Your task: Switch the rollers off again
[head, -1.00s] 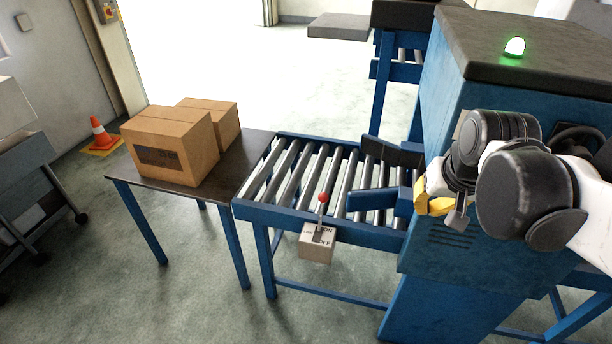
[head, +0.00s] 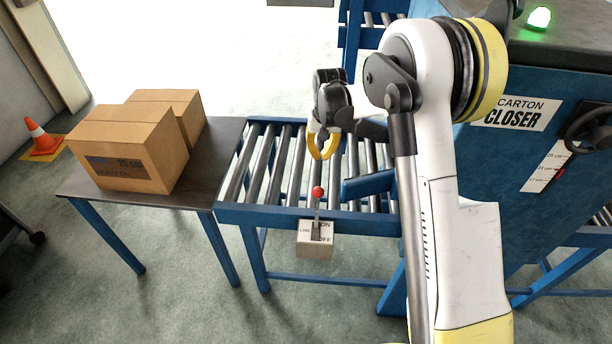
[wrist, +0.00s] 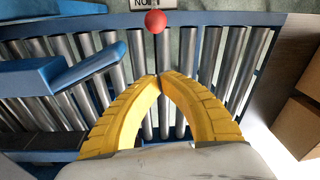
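The roller switch is a pale box (head: 309,251) on the front rail of the roller conveyor (head: 290,214), marked ON above and OFF below. Its lever has a red ball knob (head: 318,192) and points up in the head view; I cannot tell its exact setting. The knob also shows in the wrist view (wrist: 155,21), at the top, with part of the ON label behind it. My gripper (head: 323,157) is over the rollers, behind the knob and apart from it. In the wrist view its yellow fingers (wrist: 160,77) meet at the tips with nothing between them.
Cardboard boxes (head: 125,150) stand on a dark table (head: 217,150) left of the conveyor. The blue carton closer (head: 540,165), with a green lamp (head: 539,18) lit on top, is at the right. A blue guide (head: 368,186) lies over the rollers. An orange cone (head: 40,137) stands far left.

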